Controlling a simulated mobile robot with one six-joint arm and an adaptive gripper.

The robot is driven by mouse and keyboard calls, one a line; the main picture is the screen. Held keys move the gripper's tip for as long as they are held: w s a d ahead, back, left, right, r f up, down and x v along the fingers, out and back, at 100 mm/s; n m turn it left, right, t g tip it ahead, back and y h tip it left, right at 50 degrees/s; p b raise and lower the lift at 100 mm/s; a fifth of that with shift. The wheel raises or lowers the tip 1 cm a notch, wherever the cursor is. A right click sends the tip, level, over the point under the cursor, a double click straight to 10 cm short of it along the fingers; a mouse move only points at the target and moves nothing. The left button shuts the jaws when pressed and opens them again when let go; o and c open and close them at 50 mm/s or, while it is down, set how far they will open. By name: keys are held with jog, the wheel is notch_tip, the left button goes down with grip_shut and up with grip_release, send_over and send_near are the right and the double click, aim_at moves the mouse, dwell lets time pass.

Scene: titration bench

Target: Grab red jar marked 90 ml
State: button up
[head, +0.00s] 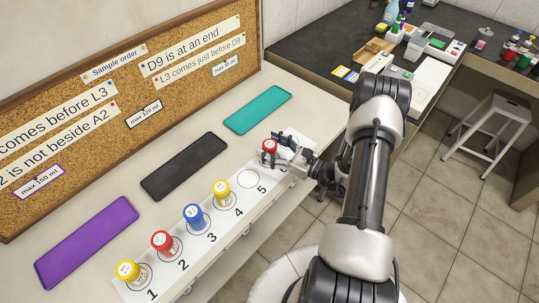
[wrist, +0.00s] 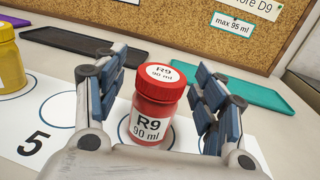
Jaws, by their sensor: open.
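The red jar (wrist: 157,105), labelled R9 and 90 ml on lid and side, stands upright between the fingers of my gripper (wrist: 165,105) in the wrist view. My gripper is open, with a finger on each side of the jar.
On the strip stand a yellow jar (head: 128,271) near 1, a red jar (head: 162,242) near 2, a blue jar (head: 194,215) near 3 and a yellow jar (head: 221,191) near 4. Circle 5 (head: 249,179) is empty. Purple (head: 87,242), black (head: 184,166) and teal (head: 257,109) trays lie behind, before the corkboard (head: 130,95).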

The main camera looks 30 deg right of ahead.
jog(key=shift+w, duration=0.15)
jog(key=shift+c, duration=0.6)
jog(key=c, duration=1.1)
